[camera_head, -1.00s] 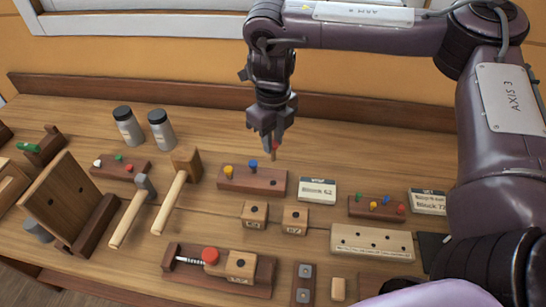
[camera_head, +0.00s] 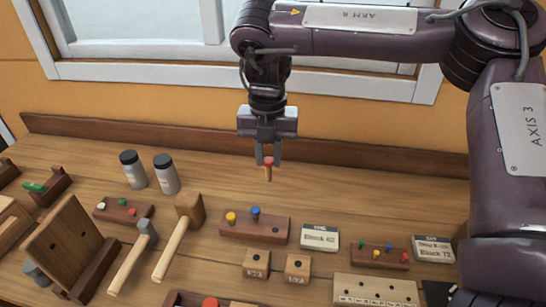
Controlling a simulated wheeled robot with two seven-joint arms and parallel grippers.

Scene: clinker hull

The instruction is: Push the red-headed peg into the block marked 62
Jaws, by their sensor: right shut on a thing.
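My right gripper (camera_head: 268,157) is shut on the red-headed peg (camera_head: 268,172). The peg hangs upright, red head between the fingers and wooden shank below, in the air behind the dark rack. Two small wooden blocks, a left one (camera_head: 256,264) and a right one (camera_head: 297,267), stand on the bench in front of the rack. Each has a hole on top and a front mark too small to read. A card (camera_head: 320,238) reading "Block 62" lies right of the rack. My left gripper is out of view.
The dark rack (camera_head: 240,230) holds a yellow and a blue peg. Two mallets (camera_head: 178,240) (camera_head: 133,258), grey-bodied jars (camera_head: 166,175) and a smaller peg rack (camera_head: 123,212) lie left. A pale holed board (camera_head: 375,290) and another peg rack (camera_head: 383,257) lie right.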

